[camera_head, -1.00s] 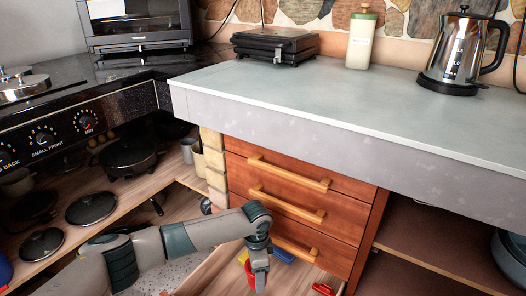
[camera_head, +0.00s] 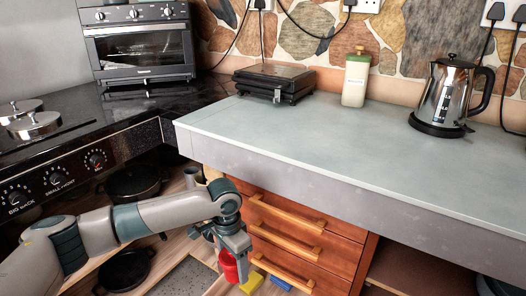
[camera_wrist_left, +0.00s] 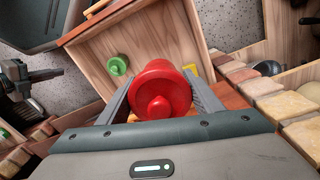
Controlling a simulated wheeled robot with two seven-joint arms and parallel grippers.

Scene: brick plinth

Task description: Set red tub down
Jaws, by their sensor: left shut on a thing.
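The red tub (camera_head: 229,266) is held in my left gripper (camera_head: 236,258), in front of the wooden drawers. In the left wrist view the red tub (camera_wrist_left: 162,88) sits between the two fingers of my left gripper (camera_wrist_left: 160,92), which are shut on it, with its round knob facing the camera. Below it is an open wooden drawer (camera_wrist_left: 88,55), and the tub looks apart from its floor.
A green round thing (camera_wrist_left: 117,65) lies in the drawer. A yellow block (camera_head: 252,282) and a blue block (camera_head: 280,284) show near the tub. The grey counter (camera_head: 300,130) has wide clear room between the black grill (camera_head: 275,82), white-green bottle (camera_head: 356,80) and kettle (camera_head: 446,95).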

